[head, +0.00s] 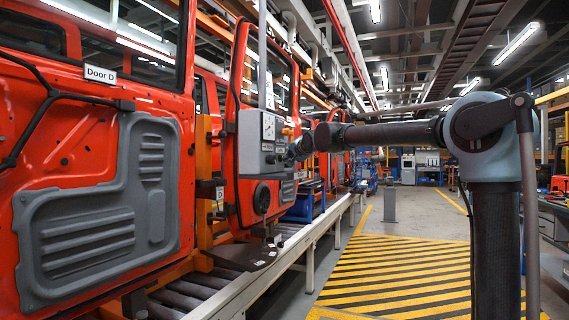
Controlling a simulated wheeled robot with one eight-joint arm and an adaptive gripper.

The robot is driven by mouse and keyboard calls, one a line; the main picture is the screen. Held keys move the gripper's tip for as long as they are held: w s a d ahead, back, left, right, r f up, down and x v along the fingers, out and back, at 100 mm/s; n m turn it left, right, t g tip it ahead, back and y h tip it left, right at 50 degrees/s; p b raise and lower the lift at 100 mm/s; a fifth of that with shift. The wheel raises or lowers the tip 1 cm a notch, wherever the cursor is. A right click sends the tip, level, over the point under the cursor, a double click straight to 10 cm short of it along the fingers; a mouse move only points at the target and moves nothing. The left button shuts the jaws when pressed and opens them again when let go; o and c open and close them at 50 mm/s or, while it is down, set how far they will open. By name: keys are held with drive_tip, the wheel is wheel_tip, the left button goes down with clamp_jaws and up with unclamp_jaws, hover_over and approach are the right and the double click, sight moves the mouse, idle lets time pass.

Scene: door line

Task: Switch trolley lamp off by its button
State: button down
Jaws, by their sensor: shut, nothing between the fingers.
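I cannot tell which part is the trolley lamp's button, or whether the lamp is lit. My arm reaches in from the right, and my gripper (288,155) is at the box's right side, small and dark. It is shut and empty. I cannot tell whether it touches the box.
A large orange door labelled Door D (100,74) fills the left. A roller conveyor (190,292) with a pale rail runs along the line below the doors. The yellow-and-black striped floor (400,275) is clear. A grey post (389,204) stands farther back.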

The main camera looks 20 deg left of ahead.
idle(0.5)
drive_tip(key=shift+d, duration=0.3)
drive_tip(key=shift+s+d, duration=0.15)
drive_tip(key=shift+d, duration=1.35)
drive_tip(key=shift+s+d, duration=0.15)
drive_tip(key=shift+d, duration=1.35)
